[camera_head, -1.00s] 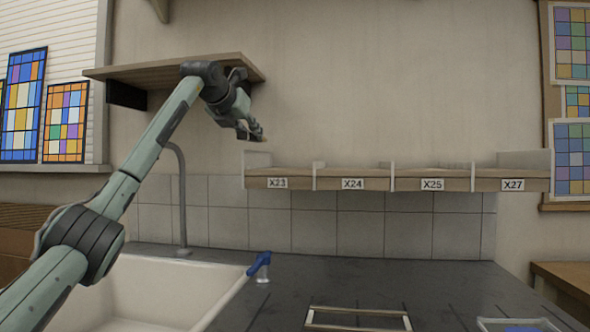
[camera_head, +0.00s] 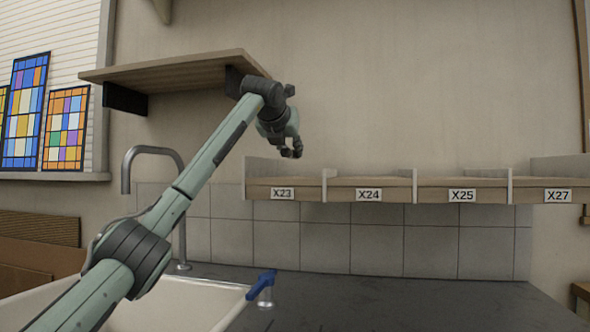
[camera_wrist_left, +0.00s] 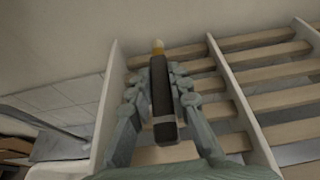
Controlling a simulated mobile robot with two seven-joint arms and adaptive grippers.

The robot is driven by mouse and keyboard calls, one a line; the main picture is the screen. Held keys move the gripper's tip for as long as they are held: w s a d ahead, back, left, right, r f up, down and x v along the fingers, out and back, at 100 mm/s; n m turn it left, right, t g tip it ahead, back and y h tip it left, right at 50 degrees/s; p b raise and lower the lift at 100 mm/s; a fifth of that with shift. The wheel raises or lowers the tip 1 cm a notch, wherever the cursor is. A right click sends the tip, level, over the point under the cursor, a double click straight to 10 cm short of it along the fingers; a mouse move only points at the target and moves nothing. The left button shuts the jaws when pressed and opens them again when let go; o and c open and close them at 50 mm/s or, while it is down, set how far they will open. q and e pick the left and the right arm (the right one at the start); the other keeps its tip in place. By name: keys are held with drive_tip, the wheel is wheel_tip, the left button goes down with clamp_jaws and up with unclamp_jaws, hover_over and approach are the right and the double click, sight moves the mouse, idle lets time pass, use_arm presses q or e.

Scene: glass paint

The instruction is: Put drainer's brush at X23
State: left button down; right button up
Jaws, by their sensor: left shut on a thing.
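My left gripper (camera_head: 291,153) is above the shelf compartment marked X23 (camera_head: 283,182), at the left end of the wall shelf. In the left wrist view the gripper (camera_wrist_left: 163,88) is shut on the brush (camera_wrist_left: 162,100), a slim dark stick with a light band and a yellowish tip. The brush lies between the two fingers, over the slats of a compartment with a divider on each side. In the head view the brush is too small to make out. My right gripper is not in view.
The shelf has dividers (camera_head: 326,185) and further compartments marked X24 (camera_head: 368,195), X25 (camera_head: 462,196) and X27 (camera_head: 557,196), which look empty. A higher wooden shelf (camera_head: 165,70) is at the left. Below are a sink (camera_head: 185,300), a grey faucet (camera_head: 150,151) and a blue-handled tap (camera_head: 262,283).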

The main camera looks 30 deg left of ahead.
use_arm(q)
drive_tip(key=shift+w+d+f, duration=0.15)
drive_tip(key=shift+d+f, duration=0.05)
drive_tip(key=shift+d, duration=0.15)
drive_tip(key=shift+d+f, duration=0.1)
drive_tip(key=shift+f, duration=0.2)
wheel_tip(320, 180, down, 3)
drive_tip(key=shift+f, duration=0.45)
drive_tip(key=c, duration=1.4)
unclamp_jaws()
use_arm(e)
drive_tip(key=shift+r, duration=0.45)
use_arm(q)
drive_tip(key=shift+r, duration=0.1)
